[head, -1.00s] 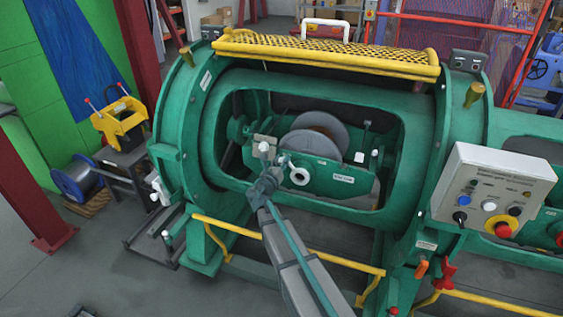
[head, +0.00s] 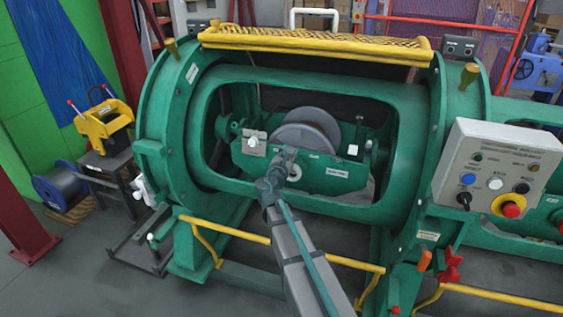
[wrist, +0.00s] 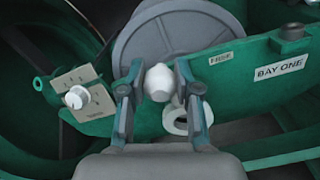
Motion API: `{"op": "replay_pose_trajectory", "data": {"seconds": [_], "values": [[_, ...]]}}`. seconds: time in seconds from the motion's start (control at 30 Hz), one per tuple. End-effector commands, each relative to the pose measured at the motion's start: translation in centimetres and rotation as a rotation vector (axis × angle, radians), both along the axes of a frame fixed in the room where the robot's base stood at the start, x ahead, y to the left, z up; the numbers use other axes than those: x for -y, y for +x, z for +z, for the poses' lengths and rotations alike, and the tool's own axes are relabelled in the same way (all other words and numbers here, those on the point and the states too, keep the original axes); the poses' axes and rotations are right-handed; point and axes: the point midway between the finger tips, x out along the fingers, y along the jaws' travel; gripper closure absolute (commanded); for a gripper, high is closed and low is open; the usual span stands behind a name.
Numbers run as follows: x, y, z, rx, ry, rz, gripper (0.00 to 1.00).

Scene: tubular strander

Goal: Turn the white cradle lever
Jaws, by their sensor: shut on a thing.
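The white cradle lever (wrist: 158,82) has a rounded white knob, which sits between my gripper's two fingers in the wrist view. My gripper (wrist: 157,88) is shut on this knob. In the head view, my gripper (head: 284,158) is at the front of the green cradle (head: 335,172), inside the drum opening, and mostly hides the lever. A white ring (wrist: 180,121) shows just below and right of the knob, partly behind the right finger. The cradle bears a "BAY ONE" label (wrist: 281,68).
A metal plate with a white dial (wrist: 75,97) is left of my gripper. A grey reel (head: 305,132) sits in the cradle. The green drum frame (head: 410,150) surrounds the opening. A yellow rail (head: 230,230) crosses below, and a control box (head: 497,178) stands at right.

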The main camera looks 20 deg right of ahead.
Motion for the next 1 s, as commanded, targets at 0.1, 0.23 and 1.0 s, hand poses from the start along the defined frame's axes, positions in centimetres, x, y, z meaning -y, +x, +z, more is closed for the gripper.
{"op": "replay_pose_trajectory", "data": {"seconds": [0.1,0.23,1.0], "values": [[1.2,-1.0,-0.7,0.064,0.091,-0.004,1.00],[2.2,-1.7,-0.9,0.135,0.192,-0.002,1.00],[6.1,-4.2,-2.9,0.411,0.601,-0.001,1.00]]}}
